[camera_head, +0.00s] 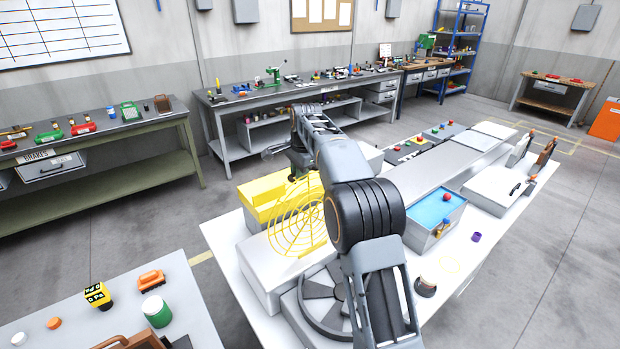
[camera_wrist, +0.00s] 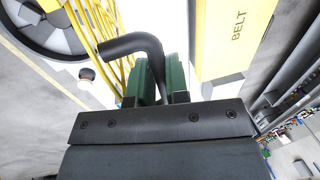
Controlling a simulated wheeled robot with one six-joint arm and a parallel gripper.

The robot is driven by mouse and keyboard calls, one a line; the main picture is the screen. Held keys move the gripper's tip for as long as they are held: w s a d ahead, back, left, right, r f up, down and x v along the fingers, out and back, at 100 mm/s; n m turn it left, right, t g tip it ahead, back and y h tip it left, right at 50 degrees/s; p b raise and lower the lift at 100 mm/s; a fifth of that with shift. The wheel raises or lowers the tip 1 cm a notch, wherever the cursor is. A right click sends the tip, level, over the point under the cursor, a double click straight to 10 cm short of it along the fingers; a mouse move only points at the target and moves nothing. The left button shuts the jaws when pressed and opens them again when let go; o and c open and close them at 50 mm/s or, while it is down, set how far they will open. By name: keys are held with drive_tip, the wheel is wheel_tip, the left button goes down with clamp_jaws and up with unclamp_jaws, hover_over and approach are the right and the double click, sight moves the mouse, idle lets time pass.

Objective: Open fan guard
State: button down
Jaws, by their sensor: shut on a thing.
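The fan guard (camera_head: 297,222) is a yellow wire grille of rings and spokes. In the head view it stands raised, steeply tilted up from the fan housing, and the grey-bladed fan (camera_head: 325,305) beside it is uncovered. In the wrist view the guard's yellow bars (camera_wrist: 112,45) run along the left, with part of the fan (camera_wrist: 48,28) at the top left. My gripper (camera_wrist: 162,78) has green fingers shut on a black bent handle (camera_wrist: 135,43) beside the guard's bars. The handle's join to the guard is not clear.
A yellow box (camera_head: 268,198) lies behind the guard; its face reading BELT shows in the wrist view (camera_wrist: 232,35). A blue-topped box (camera_head: 436,208) and a purple ring (camera_head: 476,237) are on the white table (camera_head: 500,240) to the right. Floor is clear beyond the table's right edge.

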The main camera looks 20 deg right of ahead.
drive_tip(key=w, duration=0.2)
drive_tip(key=a+f, duration=0.1)
drive_tip(key=shift+w, duration=0.4)
drive_tip(key=shift+a+r, duration=0.1)
drive_tip(key=shift+r, duration=0.05)
drive_tip(key=c, duration=1.1)
unclamp_jaws()
drive_tip(key=shift+w+a, duration=0.1)
drive_tip(key=shift+w, duration=0.2)
drive_tip(key=shift+c, duration=0.2)
drive_tip(key=shift+s, duration=0.1)
drive_tip(key=shift+s+d+r, duration=0.1)
drive_tip(key=shift+s+r, duration=0.15)
drive_tip(key=shift+r, duration=0.95)
drive_tip(key=shift+s+d+r, duration=0.15)
drive_tip(key=shift+s+r, duration=0.05)
drive_tip(key=shift+r, duration=0.95)
drive_tip(key=shift+s+d+r, duration=0.1)
drive_tip(key=shift+s+r, duration=0.15)
drive_tip(key=shift+r, duration=0.95)
